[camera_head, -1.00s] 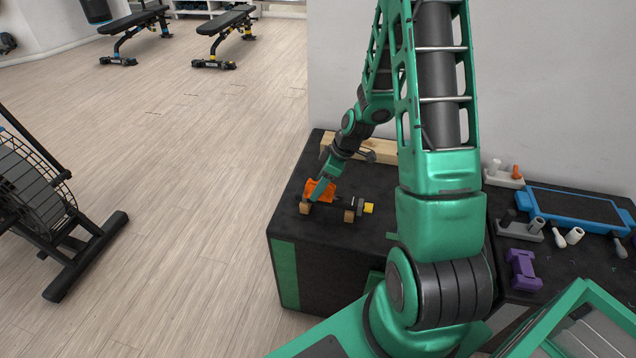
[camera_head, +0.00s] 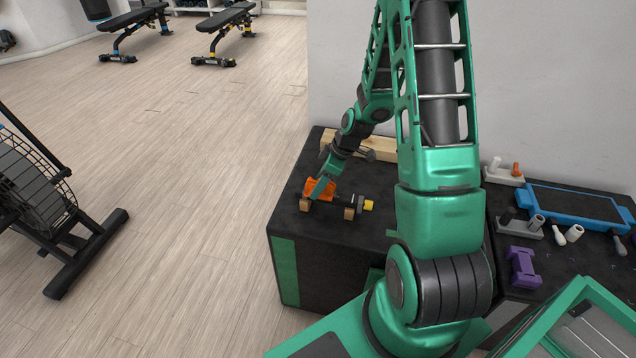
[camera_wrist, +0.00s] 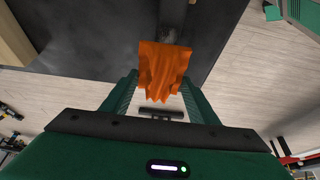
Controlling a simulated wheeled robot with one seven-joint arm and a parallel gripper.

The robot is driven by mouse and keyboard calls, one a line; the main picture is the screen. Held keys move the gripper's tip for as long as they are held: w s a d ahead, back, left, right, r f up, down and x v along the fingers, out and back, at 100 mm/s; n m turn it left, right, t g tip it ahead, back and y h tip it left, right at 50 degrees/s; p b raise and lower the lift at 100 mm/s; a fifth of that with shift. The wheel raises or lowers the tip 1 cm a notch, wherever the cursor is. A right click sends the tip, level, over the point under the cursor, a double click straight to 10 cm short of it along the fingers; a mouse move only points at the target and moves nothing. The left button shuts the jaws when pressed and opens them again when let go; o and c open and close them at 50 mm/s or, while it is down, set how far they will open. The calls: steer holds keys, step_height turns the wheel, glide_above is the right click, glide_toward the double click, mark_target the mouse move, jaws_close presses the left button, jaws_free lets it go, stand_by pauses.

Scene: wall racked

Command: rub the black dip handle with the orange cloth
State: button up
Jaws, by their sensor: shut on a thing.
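The orange cloth (camera_head: 312,186) is in my gripper (camera_head: 322,190), which is shut on it. In the wrist view the cloth (camera_wrist: 163,68) hangs bunched between the green fingers of my gripper (camera_wrist: 160,92). The black dip handle (camera_head: 335,202) lies across small wooden blocks on a black box top, with a yellow piece at its right end. The cloth is at the left part of the handle. Whether it touches the handle is hard to tell, as the cloth and fingers cover that part.
The black box (camera_head: 288,213) has free top around the handle. A wooden beam (camera_head: 345,144) lies at its back by the wall. To the right are a purple dumbbell-shaped piece (camera_head: 523,268), a blue-framed tray (camera_head: 578,208) and several small handles. Gym benches stand far back.

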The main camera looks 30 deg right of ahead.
mark_target(334, 186)
steer(key=shift+f, duration=0.3)
steer(key=shift+s+d+r, duration=0.15)
steer(key=shift+s+d, duration=0.4)
steer(key=shift+s+d+f, duration=0.25)
steer(key=shift+s+d, duration=0.85)
steer(key=shift+s, duration=0.05)
steer(key=shift+r, duration=0.5)
steer(key=shift+d, duration=0.1)
